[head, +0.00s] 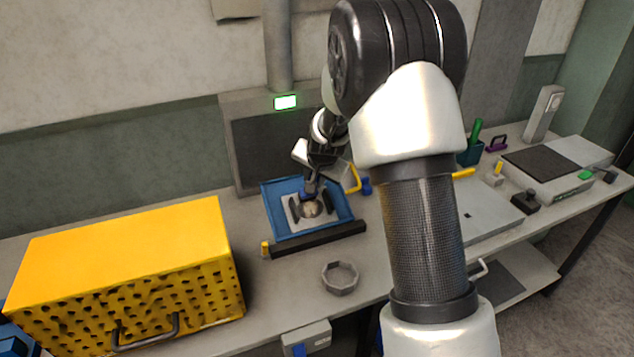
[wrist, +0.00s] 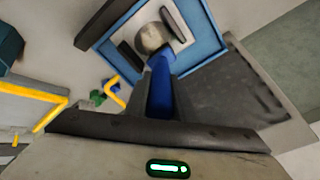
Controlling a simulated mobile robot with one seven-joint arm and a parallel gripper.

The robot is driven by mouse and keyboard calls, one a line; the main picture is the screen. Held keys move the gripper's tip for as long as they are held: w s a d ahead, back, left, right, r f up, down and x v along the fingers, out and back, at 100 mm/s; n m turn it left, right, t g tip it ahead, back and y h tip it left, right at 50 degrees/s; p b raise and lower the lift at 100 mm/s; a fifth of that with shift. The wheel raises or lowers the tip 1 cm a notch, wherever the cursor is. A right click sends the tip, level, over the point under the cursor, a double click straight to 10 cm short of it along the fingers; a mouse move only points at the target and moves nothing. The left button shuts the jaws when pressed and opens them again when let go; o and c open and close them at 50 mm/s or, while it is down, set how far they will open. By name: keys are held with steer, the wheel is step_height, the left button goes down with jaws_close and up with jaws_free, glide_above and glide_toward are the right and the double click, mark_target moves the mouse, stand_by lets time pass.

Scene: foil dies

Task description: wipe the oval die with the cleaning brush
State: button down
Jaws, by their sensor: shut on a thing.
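The oval die (head: 311,209) is a rounded tan-grey piece on a pale plate between two dark bars, inside a blue tray (head: 272,212). In the wrist view the die (wrist: 152,38) shows at the top centre, on its plate in the blue tray (wrist: 207,38). My gripper (head: 312,188) is over the tray and shut on the blue cleaning brush (wrist: 160,88). The brush points at the die, and its far end overlaps the die's edge in the wrist view. I cannot tell whether it touches. The bristles are not clearly visible.
A yellow perforated box (head: 130,270) stands on the left of the bench. A dark bar (head: 315,240) runs along the tray's front. A grey octagonal ring (head: 340,278) lies in front. A dark-faced grey unit (head: 270,145) stands behind. My arm hides part of the bench.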

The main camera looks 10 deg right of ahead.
steer(key=shift+w, duration=0.15)
steer(key=shift+f+b, duration=0.1)
steer(key=shift+b, duration=0.25)
steer(key=shift+s+d+f+b, duration=0.1)
steer(key=shift+s+f+b, duration=0.3)
steer(key=shift+s+b, duration=0.15)
steer(key=s+d+f+b, duration=0.1)
steer(key=s+f+b, duration=0.1)
steer(key=s+b, duration=0.2)
steer(key=shift+s+f+b, duration=0.3)
steer(key=shift+s+b, duration=0.05)
steer(key=shift+s, duration=0.4)
steer(key=p+v, duration=0.3)
steer(key=v, duration=0.3)
steer(key=shift+w+d+r, duration=0.25)
steer(key=shift+w, duration=0.05)
